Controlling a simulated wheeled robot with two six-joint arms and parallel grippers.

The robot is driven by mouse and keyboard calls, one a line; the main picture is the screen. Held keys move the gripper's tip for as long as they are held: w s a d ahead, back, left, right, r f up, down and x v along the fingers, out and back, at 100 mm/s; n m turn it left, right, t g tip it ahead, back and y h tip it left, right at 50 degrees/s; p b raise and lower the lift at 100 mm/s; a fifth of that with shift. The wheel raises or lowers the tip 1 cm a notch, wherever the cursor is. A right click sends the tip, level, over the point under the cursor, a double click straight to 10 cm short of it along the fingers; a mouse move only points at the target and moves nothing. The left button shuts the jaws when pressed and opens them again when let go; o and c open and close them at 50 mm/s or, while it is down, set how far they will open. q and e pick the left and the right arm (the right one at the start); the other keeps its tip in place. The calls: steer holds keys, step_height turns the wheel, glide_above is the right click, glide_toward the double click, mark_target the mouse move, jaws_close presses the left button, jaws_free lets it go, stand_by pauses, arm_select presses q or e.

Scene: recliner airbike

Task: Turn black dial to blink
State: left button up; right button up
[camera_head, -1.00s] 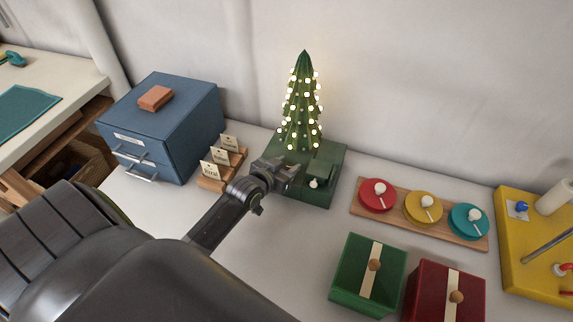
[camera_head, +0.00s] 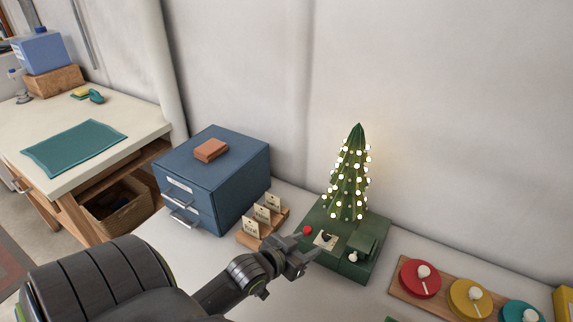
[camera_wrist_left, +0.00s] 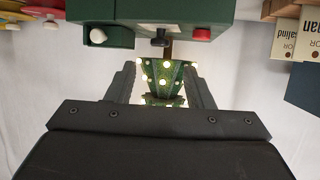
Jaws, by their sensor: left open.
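The black dial (camera_head: 325,236) sits on a cream plate on the green base (camera_head: 345,268) of a small lit Christmas tree (camera_head: 350,175). A red button (camera_head: 308,231) is left of it and a white knob (camera_head: 353,257) right of it. My left gripper (camera_head: 303,252) is open and empty, just in front of the base's left part. In the left wrist view, which looks upside down, the dial (camera_wrist_left: 160,42) stands out from the base beyond my open fingers (camera_wrist_left: 163,72). The dial's setting and any labels are too small to read. My right gripper is not in view.
A blue drawer cabinet (camera_head: 207,185) with a brick-red block (camera_head: 211,150) stands left. Name cards in a wooden holder (camera_head: 250,240) stand close beside my gripper. A wooden board (camera_head: 440,295) with red, yellow and teal discs lies right. A wooden bench (camera_head: 85,135) is far left.

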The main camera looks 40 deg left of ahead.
arm_select(q)
steer(key=v, duration=0.7)
stand_by(0.5)
